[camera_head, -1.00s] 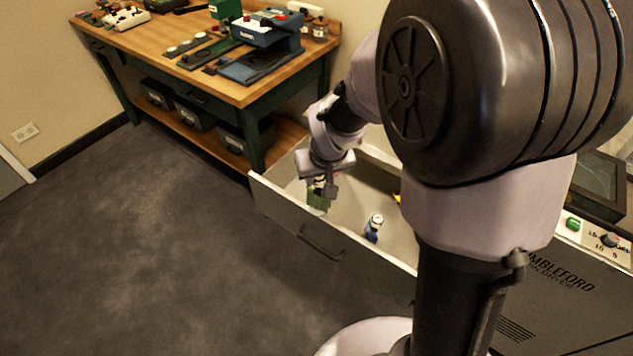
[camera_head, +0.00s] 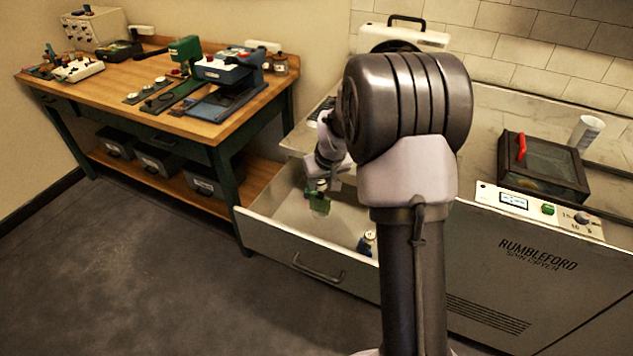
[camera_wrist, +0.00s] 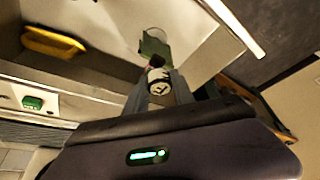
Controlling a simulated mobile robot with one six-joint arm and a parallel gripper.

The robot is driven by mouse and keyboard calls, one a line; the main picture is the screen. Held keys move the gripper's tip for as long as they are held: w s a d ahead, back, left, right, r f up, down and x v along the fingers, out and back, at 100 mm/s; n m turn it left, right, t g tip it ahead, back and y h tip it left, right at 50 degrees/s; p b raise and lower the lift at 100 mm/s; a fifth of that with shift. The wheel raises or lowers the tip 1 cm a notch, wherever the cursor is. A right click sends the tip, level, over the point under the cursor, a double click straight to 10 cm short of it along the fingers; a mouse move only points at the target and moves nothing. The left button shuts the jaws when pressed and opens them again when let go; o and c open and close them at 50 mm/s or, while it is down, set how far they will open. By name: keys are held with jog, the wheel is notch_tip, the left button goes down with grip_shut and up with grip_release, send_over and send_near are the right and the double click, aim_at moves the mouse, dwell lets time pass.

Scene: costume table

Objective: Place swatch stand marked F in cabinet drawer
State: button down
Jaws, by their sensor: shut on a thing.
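My gripper (camera_wrist: 160,92) is shut on a green swatch stand (camera_wrist: 155,47) with a round white top. The top has a dark mark that I cannot read for certain. In the head view the stand (camera_head: 319,203) hangs below my gripper (camera_head: 321,185), within the outline of the open cabinet drawer (camera_head: 290,235). I cannot tell whether its base touches the drawer floor. A blue piece with a pale round top (camera_head: 367,242) stands in the drawer to the right, partly behind my arm.
A yellow tray-like thing (camera_wrist: 52,42) shows in the wrist view. The wooden workbench (camera_head: 215,125) with tools stands left of the drawer. Dark floor lies clear in front.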

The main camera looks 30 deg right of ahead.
aim_at(321, 214)
notch_tip(321, 214, down, 11)
jog(key=b, duration=0.9)
jog(key=shift+f, duration=1.8)
jog(key=c, duration=1)
grip_release()
jog(key=shift+o, duration=0.5)
jog(key=o, duration=0.3)
jog(key=shift+r, duration=0.1)
